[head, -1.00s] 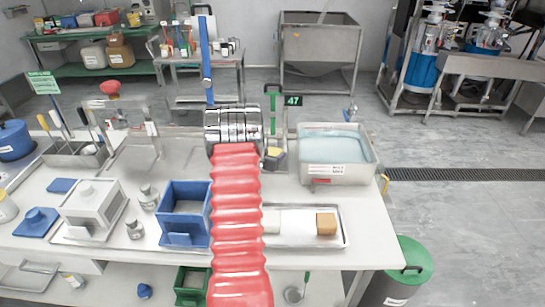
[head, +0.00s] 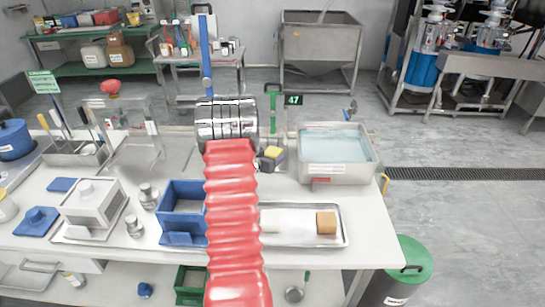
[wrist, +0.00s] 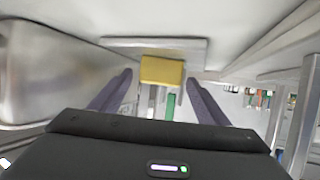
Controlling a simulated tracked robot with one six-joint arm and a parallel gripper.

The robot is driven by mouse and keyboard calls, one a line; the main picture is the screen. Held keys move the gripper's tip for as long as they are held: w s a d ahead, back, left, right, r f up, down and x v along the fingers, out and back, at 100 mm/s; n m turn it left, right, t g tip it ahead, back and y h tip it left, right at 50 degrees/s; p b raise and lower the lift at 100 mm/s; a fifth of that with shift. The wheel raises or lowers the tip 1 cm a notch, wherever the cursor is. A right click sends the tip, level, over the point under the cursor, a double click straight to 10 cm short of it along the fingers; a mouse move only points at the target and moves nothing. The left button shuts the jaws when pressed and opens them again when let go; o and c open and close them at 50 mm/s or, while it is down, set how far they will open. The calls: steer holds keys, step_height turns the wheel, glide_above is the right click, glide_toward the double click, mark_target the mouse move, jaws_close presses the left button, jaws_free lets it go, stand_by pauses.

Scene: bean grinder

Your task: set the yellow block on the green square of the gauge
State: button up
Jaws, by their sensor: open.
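The yellow block (head: 275,152) is at the back of the table, just right of my arm's silver wrist section. In the wrist view the yellow block (wrist: 162,70) shows ahead, between the two purple fingers of my gripper (wrist: 161,78). The fingers are apart, with a gap on each side of the block. In the head view my gripper (head: 264,162) is mostly hidden behind my arm. A green upright (head: 273,118) with a "47" sign stands behind the block. I cannot make out a green square of the gauge for certain.
A metal basin of water (head: 337,150) stands right of the block. A metal tray (head: 300,238) in front holds a tan block (head: 326,222) and a white piece. A blue open box (head: 183,215) is left of my arm. The table's right front corner is clear.

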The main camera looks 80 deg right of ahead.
steer(key=v, duration=0.8)
steer(key=shift+a, duration=0.25)
steer(key=shift+w+r, duration=0.1)
steer(key=shift+w, duration=0.05)
stand_by(0.5)
